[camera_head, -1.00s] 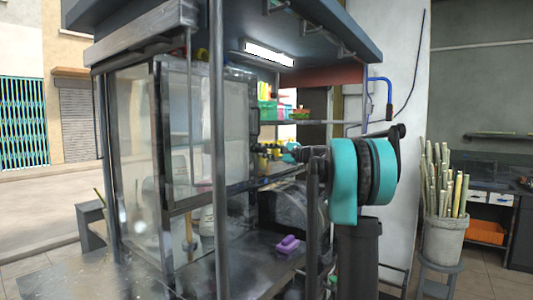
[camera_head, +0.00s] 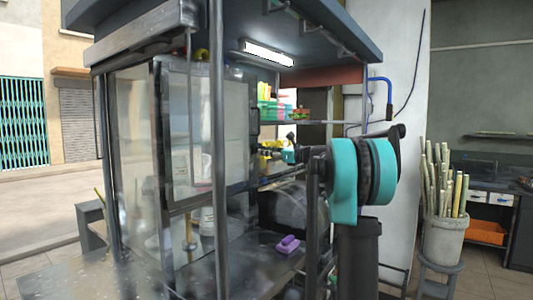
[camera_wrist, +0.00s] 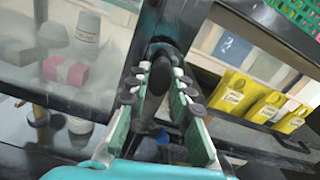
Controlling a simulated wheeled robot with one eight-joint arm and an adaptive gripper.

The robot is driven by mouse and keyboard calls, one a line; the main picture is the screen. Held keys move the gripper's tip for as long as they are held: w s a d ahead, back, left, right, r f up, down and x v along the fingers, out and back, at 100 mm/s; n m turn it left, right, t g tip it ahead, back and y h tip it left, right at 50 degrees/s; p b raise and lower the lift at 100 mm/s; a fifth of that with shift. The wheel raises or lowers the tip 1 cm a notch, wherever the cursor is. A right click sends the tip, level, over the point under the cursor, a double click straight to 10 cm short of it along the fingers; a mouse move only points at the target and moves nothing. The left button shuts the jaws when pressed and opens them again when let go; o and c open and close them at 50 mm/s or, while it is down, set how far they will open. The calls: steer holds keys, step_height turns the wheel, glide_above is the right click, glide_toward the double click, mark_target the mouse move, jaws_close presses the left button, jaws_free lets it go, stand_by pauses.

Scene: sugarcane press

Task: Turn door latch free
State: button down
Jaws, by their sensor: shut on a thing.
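The glass-panelled cabinet door (camera_head: 190,125) stands upright in a dark frame in the head view. Its latch shows in the wrist view as a dark rounded handle (camera_wrist: 160,75) on the dark frame post. My gripper (camera_wrist: 157,88) has its two green-and-white padded fingers on either side of this handle and is shut on it. In the head view my gripper (camera_head: 270,154) is small, beside the cabinet's right edge, partly behind my teal arm. The latch's contact with the fingers is partly hidden.
Yellow packets (camera_wrist: 268,105) and a green basket (camera_wrist: 298,14) are right of my gripper in the wrist view. Behind glass are a pink-and-white block (camera_wrist: 65,71) and a white cup (camera_wrist: 88,28). A purple item (camera_head: 288,244) lies on the counter. A metal pole (camera_head: 218,150) stands before the cabinet.

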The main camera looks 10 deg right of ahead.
steer(key=shift+m, duration=0.9)
steer(key=c, duration=1.3)
jaws_free()
steer(key=v, duration=1.2)
